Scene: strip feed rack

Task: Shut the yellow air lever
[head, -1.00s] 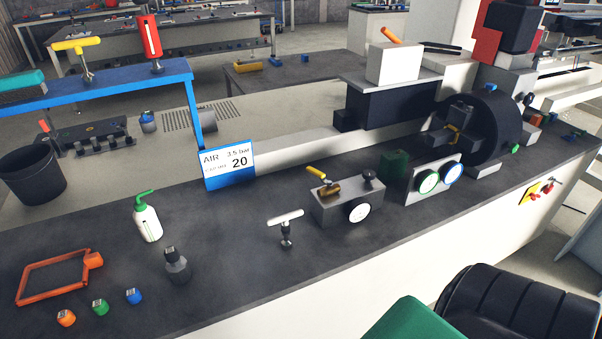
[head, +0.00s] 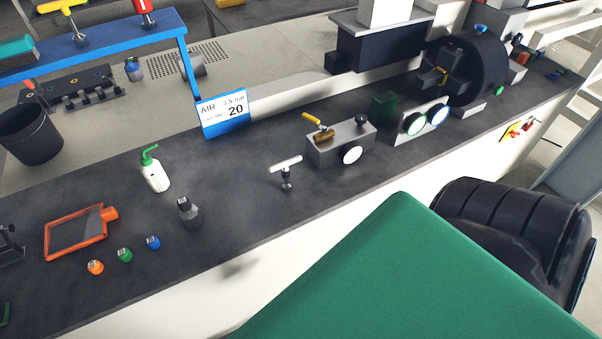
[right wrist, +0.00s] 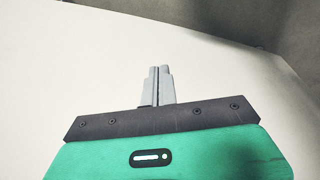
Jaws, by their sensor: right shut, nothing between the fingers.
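The yellow air lever (head: 311,118) sits on top of a grey block (head: 340,146) with a round white gauge on its front, in the middle of the dark bench. It slants up and to the left from a brass-coloured valve body (head: 324,135). My right gripper (right wrist: 159,70) shows in the right wrist view, its two grey fingers together and empty, in front of a plain pale surface. The lever is not in that view. My left gripper is not in view.
A white T-handle (head: 286,165) stands just left of the block. A blue-and-white AIR sign (head: 223,113) is behind left. A dark bottle (head: 189,211) and white bottle (head: 155,173) stand further left.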

